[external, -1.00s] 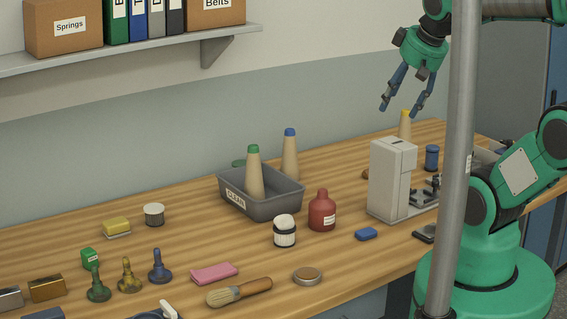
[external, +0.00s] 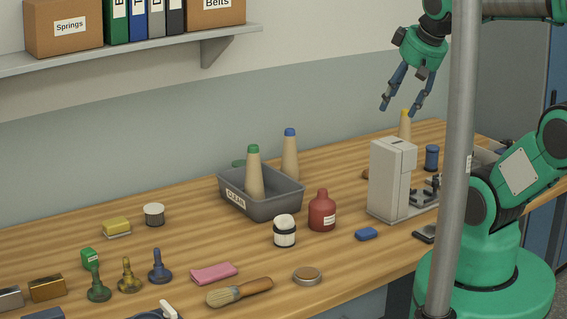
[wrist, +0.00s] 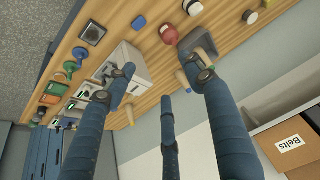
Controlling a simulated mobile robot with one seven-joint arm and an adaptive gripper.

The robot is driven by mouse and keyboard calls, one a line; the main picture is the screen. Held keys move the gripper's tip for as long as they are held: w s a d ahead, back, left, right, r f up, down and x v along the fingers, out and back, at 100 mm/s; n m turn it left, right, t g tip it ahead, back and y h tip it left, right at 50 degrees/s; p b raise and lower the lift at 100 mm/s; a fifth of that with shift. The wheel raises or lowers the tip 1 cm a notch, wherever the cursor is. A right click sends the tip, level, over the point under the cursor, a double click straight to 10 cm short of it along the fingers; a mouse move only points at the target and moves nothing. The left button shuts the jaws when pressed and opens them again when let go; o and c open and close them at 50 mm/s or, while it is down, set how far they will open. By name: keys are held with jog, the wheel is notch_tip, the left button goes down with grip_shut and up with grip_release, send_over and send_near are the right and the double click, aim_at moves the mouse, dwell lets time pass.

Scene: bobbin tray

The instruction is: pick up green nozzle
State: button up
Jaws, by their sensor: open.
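The green nozzle (external: 98,287) is a dark green flared piece standing upright at the left front of the bench (external: 340,262). A yellow one (external: 130,276) and a blue one (external: 160,268) of like shape stand to its right. My gripper (external: 400,106) hangs high above the right part of the bench, far from the green nozzle. Its blue fingers are spread and empty; they also show in the wrist view (wrist: 160,85). The left front of the bench is not in the wrist view.
A grey tray (external: 232,209) holds a green-topped cone (external: 254,172); a blue-topped cone (external: 290,157) stands behind. A red bottle (external: 322,212), white jar (external: 284,231) and grey machine (external: 386,180) stand to the right.

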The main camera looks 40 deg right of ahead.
jog(key=w+a+r+n+p, duration=0.1)
jog(key=w+a+r+n, duration=0.15)
jog(key=w, duration=0.35)
jog(key=w+a+r+n+g+p, duration=0.1)
jog(key=w+a+r, duration=0.25)
jog(key=w, duration=0.25)
jog(key=w+a+r+n+p, duration=0.1)
jog(key=w+a+r+n, duration=0.1)
jog(key=w+a, duration=0.3)
jog(key=w+a+f+n+g+y+p, duration=0.1)
jog(key=w+a+n+p, duration=0.1)
jog(key=w+a, duration=0.65)
jog(key=w+a+f+n+g+p, duration=0.1)
jog(key=w+a+f+n+p, duration=0.15)
jog(key=w+a, duration=0.55)
jog(key=w+a+f+n, duration=0.35)
jog(key=w+a, duration=0.25)
jog(key=a, duration=0.4)
jog(key=a+f+n+g+h+p, duration=0.1)
jog(key=a+f+n+p, duration=0.4)
jog(key=a+f, duration=2.1)
jog(key=shift+a+f+n+g, duration=0.35)
jog(key=shift+a+n+g, duration=0.55)
jog(key=shift+a, duration=0.35)
